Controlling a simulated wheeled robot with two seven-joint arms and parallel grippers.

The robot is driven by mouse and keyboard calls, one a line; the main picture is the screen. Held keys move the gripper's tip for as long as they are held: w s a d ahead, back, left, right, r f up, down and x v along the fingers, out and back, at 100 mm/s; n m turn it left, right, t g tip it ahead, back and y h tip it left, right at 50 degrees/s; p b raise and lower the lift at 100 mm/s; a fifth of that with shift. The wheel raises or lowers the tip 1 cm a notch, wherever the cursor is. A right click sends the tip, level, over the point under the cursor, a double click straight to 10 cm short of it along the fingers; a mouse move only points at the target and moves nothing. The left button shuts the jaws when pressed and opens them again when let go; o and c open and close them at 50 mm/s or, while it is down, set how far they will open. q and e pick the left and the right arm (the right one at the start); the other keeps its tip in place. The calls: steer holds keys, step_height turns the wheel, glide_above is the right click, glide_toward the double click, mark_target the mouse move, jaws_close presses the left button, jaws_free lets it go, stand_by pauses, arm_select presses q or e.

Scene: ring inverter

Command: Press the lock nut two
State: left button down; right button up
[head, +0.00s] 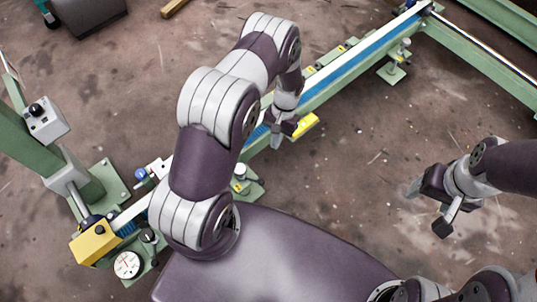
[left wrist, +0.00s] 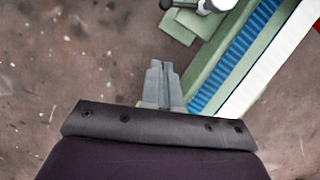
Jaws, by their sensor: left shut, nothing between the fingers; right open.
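I cannot tell for certain which part is lock nut two. A long green rail (head: 330,86) with a blue strip carries several small fittings, among them a levelling foot with a light round top (head: 404,47) at the upper right. My left gripper (head: 277,142) is shut and empty, pointing down over the rail's middle. In the left wrist view its closed fingertips (left wrist: 163,68) appear beside the rail (left wrist: 215,72), and a light fitting with a dark end (left wrist: 205,5) shows at the top edge, apart from them. My right gripper (head: 428,210) is open and empty over the floor at the right.
A yellow block (head: 303,125) is beside the left gripper. A yellow box (head: 95,243) and a round dial (head: 128,265) are at the rail's lower left end. A grey box with a black knob (head: 43,120) stands at the left. Open floor (head: 365,150) lies right of the rail.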

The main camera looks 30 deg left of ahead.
mark_target(254, 180)
arm_select(q)
steer(key=s+f+b, duration=0.6)
steer(key=s+f, duration=0.1)
steer(key=f, duration=0.1)
steer(key=shift+f, duration=0.35)
steer(key=shift+s+d+m+p, duration=0.1)
steer(key=shift+s+m+p, duration=0.05)
steer(key=shift+m+p, duration=0.15)
